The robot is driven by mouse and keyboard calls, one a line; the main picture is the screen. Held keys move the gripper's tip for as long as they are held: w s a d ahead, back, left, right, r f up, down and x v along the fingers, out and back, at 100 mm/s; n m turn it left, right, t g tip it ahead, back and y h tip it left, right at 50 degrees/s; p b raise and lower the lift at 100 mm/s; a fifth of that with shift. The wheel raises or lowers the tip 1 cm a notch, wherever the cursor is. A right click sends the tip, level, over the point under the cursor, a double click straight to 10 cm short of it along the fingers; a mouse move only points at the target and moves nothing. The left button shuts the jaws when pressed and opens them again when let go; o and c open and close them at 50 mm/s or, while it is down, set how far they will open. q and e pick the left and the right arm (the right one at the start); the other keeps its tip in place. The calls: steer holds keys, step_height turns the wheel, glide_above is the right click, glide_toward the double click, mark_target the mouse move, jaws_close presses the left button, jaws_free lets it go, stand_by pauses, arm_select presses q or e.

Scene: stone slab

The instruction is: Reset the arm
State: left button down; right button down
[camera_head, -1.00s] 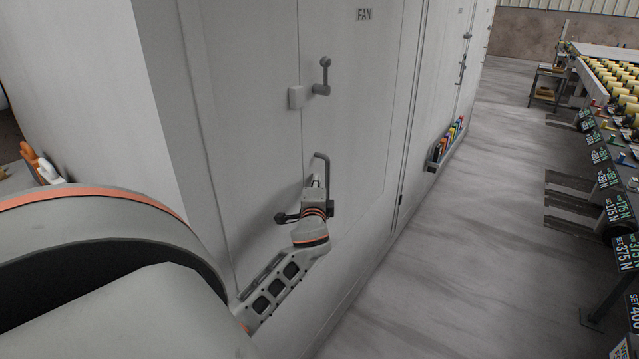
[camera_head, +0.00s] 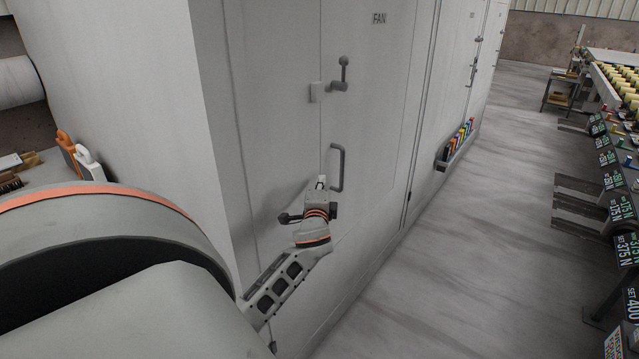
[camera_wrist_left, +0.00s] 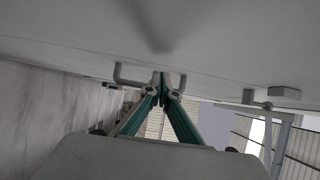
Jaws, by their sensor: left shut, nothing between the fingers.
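My left gripper (camera_head: 321,183) is in front of the pale cabinet door (camera_head: 270,110), just left of the lower end of the grey pull handle (camera_head: 337,167). Its fingers are shut and hold nothing. In the left wrist view the two green-sided fingers (camera_wrist_left: 160,84) meet at their tips, and the handle (camera_wrist_left: 130,78) shows behind them. Whether the fingertips touch the handle I cannot tell. My left arm fills the lower left of the head view. My right gripper is not in view.
Above the handle, the cabinet carries a latch lever (camera_head: 341,80) and a small box (camera_head: 315,92). A rack of coloured items (camera_head: 456,143) is fixed farther along. A roller line (camera_head: 620,85) with number signs stands at the right. The grey floor (camera_head: 480,240) between is clear.

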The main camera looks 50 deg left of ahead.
arm_select(q)
steer(key=shift+s+d, duration=0.1)
steer(key=shift+d, duration=0.05)
steer(key=s+d+f+h, duration=0.3)
steer(key=d+f+h, duration=0.1)
steer(key=d+f, duration=0.6)
steer(key=s+d+f+h, duration=0.3)
steer(key=d+f+h, duration=0.1)
steer(key=d+f, duration=0.55)
steer(key=s+d+f+n+g+h, duration=0.1)
steer(key=s+d+f+n+h, duration=0.1)
steer(key=s+d+f, duration=0.3)
steer(key=s+d+f+n+h, duration=0.2)
steer(key=s+d+f+h, duration=0.3)
steer(key=s+d, duration=0.7)
steer(key=d, duration=0.6)
steer(key=shift+s+d+n+g, duration=0.3)
steer(key=shift+d+n+g, duration=0.1)
